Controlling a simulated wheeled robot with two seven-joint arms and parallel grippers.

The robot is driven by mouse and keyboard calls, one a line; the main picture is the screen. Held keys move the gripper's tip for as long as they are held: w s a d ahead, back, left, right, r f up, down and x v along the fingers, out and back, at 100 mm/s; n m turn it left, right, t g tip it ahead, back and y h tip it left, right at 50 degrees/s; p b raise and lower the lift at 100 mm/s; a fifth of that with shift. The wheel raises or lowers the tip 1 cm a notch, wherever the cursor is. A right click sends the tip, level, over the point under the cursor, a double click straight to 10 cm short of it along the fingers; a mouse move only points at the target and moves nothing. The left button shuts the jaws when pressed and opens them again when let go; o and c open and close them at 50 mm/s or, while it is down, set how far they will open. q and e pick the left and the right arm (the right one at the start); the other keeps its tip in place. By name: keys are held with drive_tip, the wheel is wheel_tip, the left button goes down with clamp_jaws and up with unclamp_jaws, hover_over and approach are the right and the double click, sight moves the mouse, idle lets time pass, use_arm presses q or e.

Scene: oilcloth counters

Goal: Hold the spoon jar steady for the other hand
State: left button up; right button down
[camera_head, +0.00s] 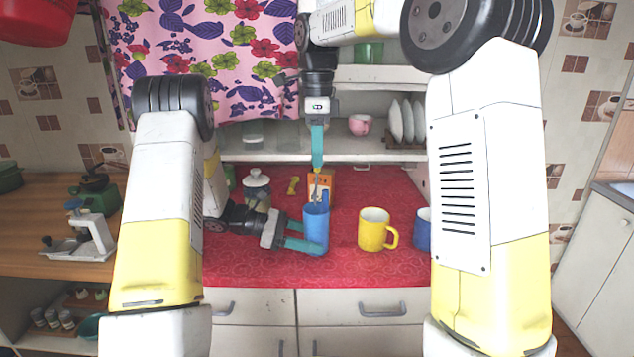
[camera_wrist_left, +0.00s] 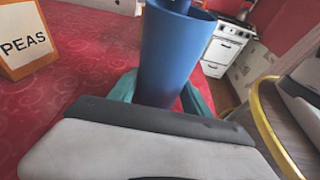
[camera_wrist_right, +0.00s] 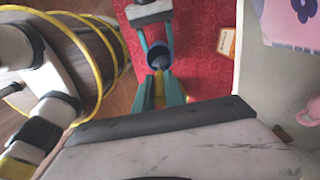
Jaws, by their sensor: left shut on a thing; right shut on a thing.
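The spoon jar (camera_head: 316,231) is a tall blue cylinder standing upright on the red oilcloth. My left gripper (camera_head: 309,239) is shut around its side from the left; the left wrist view shows the jar (camera_wrist_left: 175,55) between the teal fingers. My right gripper (camera_head: 317,166) points straight down above the jar, shut on a thin spoon (camera_head: 316,190) with a yellow end. The spoon's lower part is at the jar's mouth; its tip is hidden. The right wrist view looks down on the teal fingers (camera_wrist_right: 160,92) just over the jar's dark opening (camera_wrist_right: 159,54).
A yellow mug (camera_head: 373,232) and a blue mug (camera_head: 423,232) stand right of the jar. An orange box (camera_head: 325,182), labelled PEAS in the left wrist view (camera_wrist_left: 27,38), is behind it. A lidded white jar (camera_head: 256,184) stands back left. Shelves (camera_head: 375,153) rise behind.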

wheel_tip(320, 180, up, 5)
drive_tip(key=shift+r, duration=0.1)
use_arm(q)
drive_tip(key=o, duration=1.1)
drive_tip(key=shift+c, duration=0.2)
